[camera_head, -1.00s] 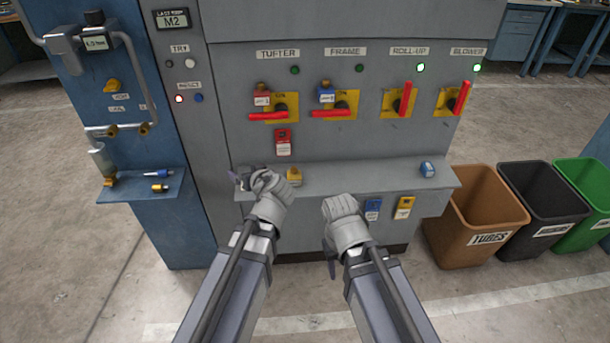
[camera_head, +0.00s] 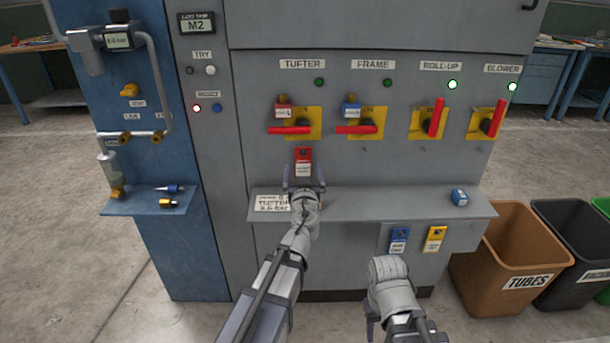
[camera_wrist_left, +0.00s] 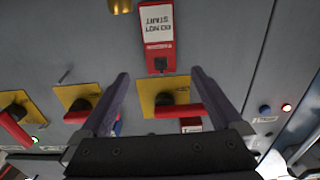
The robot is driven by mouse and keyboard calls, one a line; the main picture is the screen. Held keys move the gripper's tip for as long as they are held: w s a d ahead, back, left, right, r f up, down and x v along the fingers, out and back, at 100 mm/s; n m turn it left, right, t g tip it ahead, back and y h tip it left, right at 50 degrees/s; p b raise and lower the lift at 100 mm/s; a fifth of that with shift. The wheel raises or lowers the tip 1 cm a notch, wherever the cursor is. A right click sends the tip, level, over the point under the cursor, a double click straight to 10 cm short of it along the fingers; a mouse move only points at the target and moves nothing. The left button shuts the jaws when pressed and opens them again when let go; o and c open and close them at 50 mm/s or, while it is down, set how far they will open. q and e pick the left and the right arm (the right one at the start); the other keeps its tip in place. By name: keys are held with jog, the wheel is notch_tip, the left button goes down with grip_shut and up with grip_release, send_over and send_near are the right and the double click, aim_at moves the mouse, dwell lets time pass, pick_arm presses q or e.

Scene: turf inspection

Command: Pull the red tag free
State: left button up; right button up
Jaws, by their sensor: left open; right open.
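The red tag (camera_head: 303,162), with a white label, is on the grey panel below the TUFTER switch. It also shows in the left wrist view (camera_wrist_left: 157,32), upside down, reading "DO NOT START". My left gripper (camera_head: 304,180) is open, with its fingers on either side of the tag's lower part in the head view. In the left wrist view the tag lies between the fingers' lines, ahead of the tips; I cannot tell whether they touch it. My right gripper (camera_head: 371,322) is open and empty, low in front of the cabinet.
The shelf (camera_head: 365,203) juts out below the tag, with a white card (camera_head: 271,203) and a blue lock (camera_head: 460,197). The red TUFTER handle (camera_head: 290,130) with a red padlock (camera_head: 283,112) sits just above. A blue tag (camera_head: 399,240) and yellow tag (camera_head: 434,239) hang below.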

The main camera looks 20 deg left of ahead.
aim_at(303, 156)
pick_arm(q)
jog(key=x, duration=0.6)
jog(key=shift+w+a, duration=0.15)
jog(key=shift+w, duration=0.15)
jog(key=c, duration=1.5)
jog(key=shift+r+p, duration=0.25)
jog(key=shift+p, duration=0.05)
jog(key=shift+r, duration=0.25)
jog(key=shift+s, duration=0.45)
jog(key=shift+v, duration=1.45)
